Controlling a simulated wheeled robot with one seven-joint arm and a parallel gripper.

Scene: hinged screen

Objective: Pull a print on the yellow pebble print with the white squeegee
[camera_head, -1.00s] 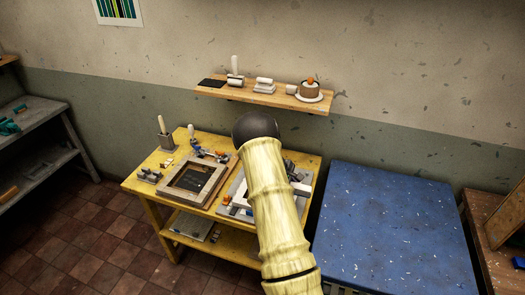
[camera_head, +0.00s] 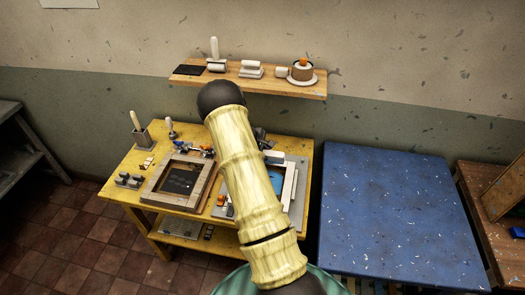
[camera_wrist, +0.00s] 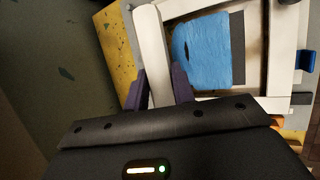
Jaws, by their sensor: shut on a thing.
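My gripper (camera_wrist: 160,88) has dark purple fingers, one on each side of a long white bar (camera_wrist: 152,45), and is shut on it. I cannot tell whether the bar is the white squeegee or a side rail of the white-framed screen (camera_wrist: 250,104). The frame surrounds a bright blue area (camera_wrist: 215,50) with a dark slot at its left edge. In the head view the same blue area (camera_head: 275,181) shows right of my arm, which hides the gripper and the left part of that screen. I cannot make out a yellow pebble design.
A wooden-framed dark screen (camera_head: 179,182) lies left on the yellow table (camera_head: 135,160). A wall shelf (camera_head: 245,84) holds several tools. A blue-topped table (camera_head: 390,200) with white flecks stands right.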

